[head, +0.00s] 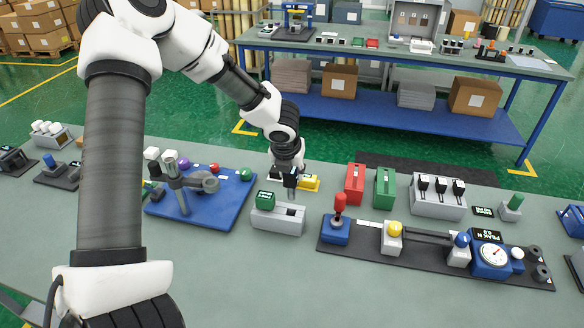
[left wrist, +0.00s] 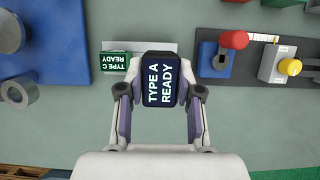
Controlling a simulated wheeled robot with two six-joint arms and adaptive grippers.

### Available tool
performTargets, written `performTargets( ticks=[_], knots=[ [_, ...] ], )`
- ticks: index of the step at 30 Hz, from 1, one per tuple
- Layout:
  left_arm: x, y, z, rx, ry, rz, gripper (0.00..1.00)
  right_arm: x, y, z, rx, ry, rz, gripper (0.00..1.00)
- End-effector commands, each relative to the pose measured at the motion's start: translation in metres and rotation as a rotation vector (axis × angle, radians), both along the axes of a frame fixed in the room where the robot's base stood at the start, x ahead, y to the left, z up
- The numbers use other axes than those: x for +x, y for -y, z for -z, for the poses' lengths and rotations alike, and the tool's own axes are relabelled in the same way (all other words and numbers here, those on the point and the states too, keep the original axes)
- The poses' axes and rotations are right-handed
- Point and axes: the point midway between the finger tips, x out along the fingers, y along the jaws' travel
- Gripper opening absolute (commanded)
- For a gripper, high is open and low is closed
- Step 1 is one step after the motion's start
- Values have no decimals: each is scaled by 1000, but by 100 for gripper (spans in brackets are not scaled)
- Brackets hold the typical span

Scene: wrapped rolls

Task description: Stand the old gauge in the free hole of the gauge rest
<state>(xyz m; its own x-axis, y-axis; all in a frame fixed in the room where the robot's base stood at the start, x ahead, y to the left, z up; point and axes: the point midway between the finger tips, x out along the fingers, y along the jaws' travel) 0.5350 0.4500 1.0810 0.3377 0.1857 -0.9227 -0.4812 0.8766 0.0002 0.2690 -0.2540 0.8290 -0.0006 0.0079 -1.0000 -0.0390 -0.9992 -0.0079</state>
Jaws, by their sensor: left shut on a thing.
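My left gripper (head: 290,177) is shut on a dark blue gauge (left wrist: 160,80) whose face reads "TYPE A READY". In the left wrist view the gauge sits between both fingers. The grey gauge rest (head: 278,222) lies on the table just in front of and below the gripper in the head view. A green gauge (head: 266,200) stands in its left part; in the left wrist view it reads "TYPE C READY" (left wrist: 114,63). A dark hole shows in the rest's right part in the head view. The held gauge appears above the rest, apart from it.
A blue board (head: 215,214) with a grey stand is left of the rest. A dark rig (head: 420,258) with a red lever, knobs and a dial is to the right. Red (head: 355,184) and green (head: 385,188) blocks stand behind. The table in front is clear.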

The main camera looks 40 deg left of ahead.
Motion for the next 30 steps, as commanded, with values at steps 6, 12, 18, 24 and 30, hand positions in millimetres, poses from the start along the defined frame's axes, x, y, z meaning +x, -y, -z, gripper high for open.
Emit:
performTargets(
  ticks=[6, 12, 18, 24, 30],
  knots=[
    [0, 0, 12, -1, 0, 0, 0, 0, 0, 9, 0, 0, 0, 40],
    [0, 0, 35, -1, 0, 0, 0, 0, 0, 29, 0, 0, 0, 40],
    [0, 0, 49, -1, 0, 0, 0, 0, 0, 40, 0, 0, 0, 40],
    [0, 0, 49, -1, 1, -1, 0, 0, 0, 40, 0, 0, 0, 40],
    [0, 0, 49, -1, 0, 0, 0, 0, 0, 40, 0, 0, 0, 40]
  ],
)
